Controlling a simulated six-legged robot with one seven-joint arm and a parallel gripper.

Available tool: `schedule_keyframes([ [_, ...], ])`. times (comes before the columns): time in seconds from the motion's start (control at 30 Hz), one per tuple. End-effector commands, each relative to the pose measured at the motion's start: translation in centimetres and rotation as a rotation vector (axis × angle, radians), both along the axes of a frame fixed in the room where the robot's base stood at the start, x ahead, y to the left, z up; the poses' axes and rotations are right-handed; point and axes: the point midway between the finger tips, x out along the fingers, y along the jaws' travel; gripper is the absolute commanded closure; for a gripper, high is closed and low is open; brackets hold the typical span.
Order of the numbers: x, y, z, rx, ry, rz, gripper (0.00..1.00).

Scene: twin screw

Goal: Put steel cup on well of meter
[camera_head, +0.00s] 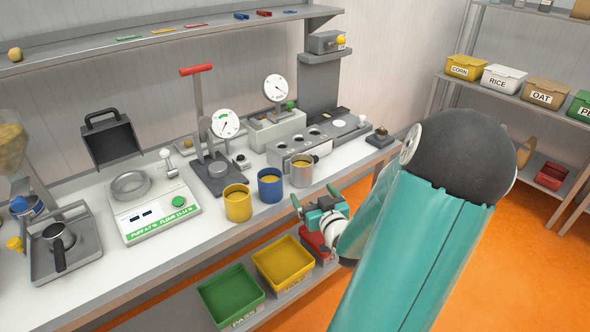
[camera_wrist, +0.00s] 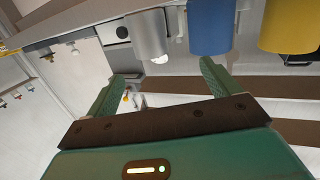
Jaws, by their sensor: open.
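The steel cup (camera_head: 301,174) stands upright at the bench's front edge, right of the blue cup (camera_head: 270,188) and yellow cup (camera_head: 238,204). A grey block with several round wells (camera_head: 286,158) sits behind it, and a dial gauge stands on a device beyond; I cannot tell which part is the meter's well. My gripper (camera_head: 314,197) is open and empty, just in front of and below the steel cup. In the wrist view, the steel cup (camera_wrist: 152,38) shows beyond the open fingers (camera_wrist: 165,82), apart from them and near the gap between them.
A white scale (camera_head: 150,208) and a lever press (camera_head: 215,172) stand to the left on the bench. Green (camera_head: 231,297) and yellow (camera_head: 284,262) trays sit on the lower shelf. A shelf of labelled bins (camera_head: 503,79) stands at right. Orange floor is open between.

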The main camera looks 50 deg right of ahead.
Motion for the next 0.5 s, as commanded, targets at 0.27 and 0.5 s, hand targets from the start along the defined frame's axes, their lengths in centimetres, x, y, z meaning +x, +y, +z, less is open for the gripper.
schedule_keyframes([
  [0.27, -1.2, -1.4, 0.6, -0.012, -0.098, -0.024, 0.11],
  [0.5, 2.6, -3.8, 0.6, -0.01, -0.098, -0.022, 0.11],
])
